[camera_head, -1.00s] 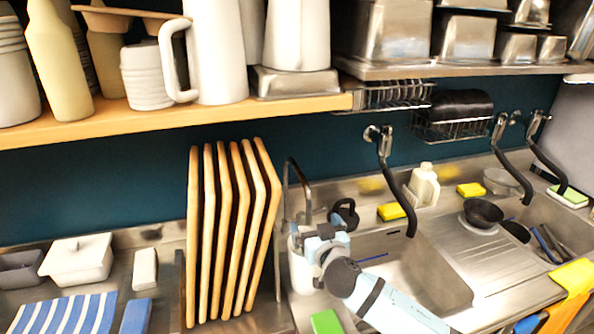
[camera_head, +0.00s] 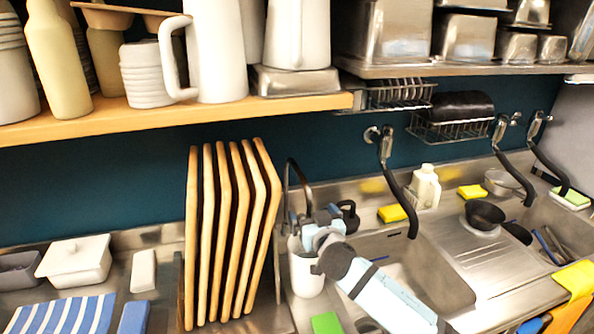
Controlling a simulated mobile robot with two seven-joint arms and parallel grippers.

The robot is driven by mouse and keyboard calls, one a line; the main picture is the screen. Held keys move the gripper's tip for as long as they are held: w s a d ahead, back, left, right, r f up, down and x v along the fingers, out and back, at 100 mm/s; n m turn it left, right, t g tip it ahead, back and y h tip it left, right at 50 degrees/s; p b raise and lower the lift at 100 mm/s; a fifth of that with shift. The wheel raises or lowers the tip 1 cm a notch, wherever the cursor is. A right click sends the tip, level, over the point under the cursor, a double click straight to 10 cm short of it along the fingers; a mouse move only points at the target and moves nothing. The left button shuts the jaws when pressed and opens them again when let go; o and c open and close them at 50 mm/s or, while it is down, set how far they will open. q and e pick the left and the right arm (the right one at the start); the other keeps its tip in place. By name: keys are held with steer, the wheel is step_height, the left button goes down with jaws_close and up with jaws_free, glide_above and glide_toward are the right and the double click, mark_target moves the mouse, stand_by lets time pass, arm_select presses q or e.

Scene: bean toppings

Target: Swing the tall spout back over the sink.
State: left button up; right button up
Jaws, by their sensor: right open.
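The tall spout (camera_head: 301,172) is a thin dark metal arch at the left end of the sink counter, beside the wooden boards. The sink basin (camera_head: 432,272) lies to its right, and the arch stands left of that basin. My right arm reaches in from the bottom right. My right gripper (camera_head: 314,219) is open at the lower part of the spout, close to its right side. I cannot tell whether it touches the spout. The spout's base is hidden behind the gripper and a white container. My left gripper is not in view.
The white container (camera_head: 304,275) stands just below the gripper. Several upright wooden boards (camera_head: 215,235) stand close on the left. A black-handled object (camera_head: 348,214) stands right of the gripper. A black wall spout (camera_head: 399,188) hangs over the basin. The shelf (camera_head: 230,117) runs above.

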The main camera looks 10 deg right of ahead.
steer(key=w+d, duration=0.2)
steer(key=d, duration=0.8)
steer(key=shift+w, duration=0.15)
stand_by(0.4)
steer(key=w+d, duration=0.5)
steer(key=d, duration=0.4)
steer(key=shift+w+p, duration=0.3)
steer(key=shift+w, duration=0.1)
stand_by(0.7)
steer(key=shift+d, duration=0.15)
steer(key=s+p, duration=0.3)
steer(key=s, duration=0.5)
steer(key=shift+s+d+r+p, duration=0.2)
steer(key=shift+d+r+p, duration=0.05)
steer(key=shift+d+p, duration=0.15)
stand_by(0.3)
